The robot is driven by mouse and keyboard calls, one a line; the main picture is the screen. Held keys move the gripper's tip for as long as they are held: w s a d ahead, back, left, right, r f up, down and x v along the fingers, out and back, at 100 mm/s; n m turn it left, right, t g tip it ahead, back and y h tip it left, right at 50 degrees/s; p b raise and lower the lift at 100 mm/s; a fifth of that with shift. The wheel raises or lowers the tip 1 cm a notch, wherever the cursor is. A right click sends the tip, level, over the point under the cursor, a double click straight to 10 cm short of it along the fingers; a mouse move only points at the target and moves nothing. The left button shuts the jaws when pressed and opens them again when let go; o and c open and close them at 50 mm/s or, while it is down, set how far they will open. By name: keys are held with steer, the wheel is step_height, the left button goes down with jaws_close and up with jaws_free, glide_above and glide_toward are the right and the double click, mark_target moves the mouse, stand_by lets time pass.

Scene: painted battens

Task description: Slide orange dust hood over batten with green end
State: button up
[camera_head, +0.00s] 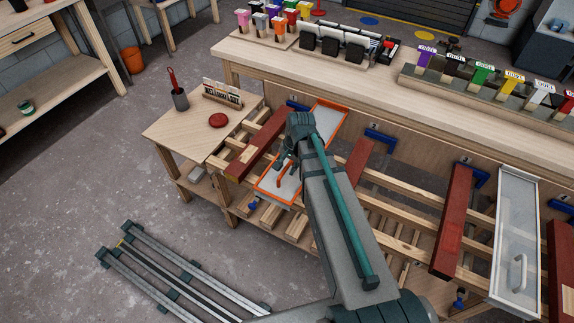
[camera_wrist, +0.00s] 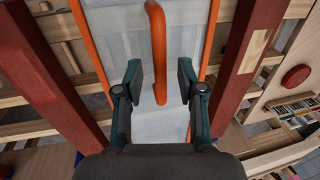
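The orange dust hood (camera_head: 333,118) is a long clear-topped cover with an orange rim and handle. It lies across the rack rails between two red-brown battens, the left one (camera_head: 264,141) and the right one (camera_head: 358,161). My gripper (camera_head: 286,166) is over its near half. In the wrist view, the hood's orange handle (camera_wrist: 158,45) stands between my gripper's (camera_wrist: 160,82) two open fingers, with gaps on both sides. Another red-brown batten (camera_head: 453,222) lies further right. I cannot make out a green end on any batten. My arm hides part of the hood and rack.
A second hood with a pale rim and handle (camera_head: 513,235) lies at the right between battens. The workbench (camera_head: 430,105) behind holds coloured labelled holders. A side table (camera_head: 190,130) with a red disc and cup stands left. Metal rails (camera_head: 180,277) lie on the floor.

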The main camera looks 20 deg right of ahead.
jaws_close()
stand_by(0.3)
steer(key=shift+s, duration=0.1)
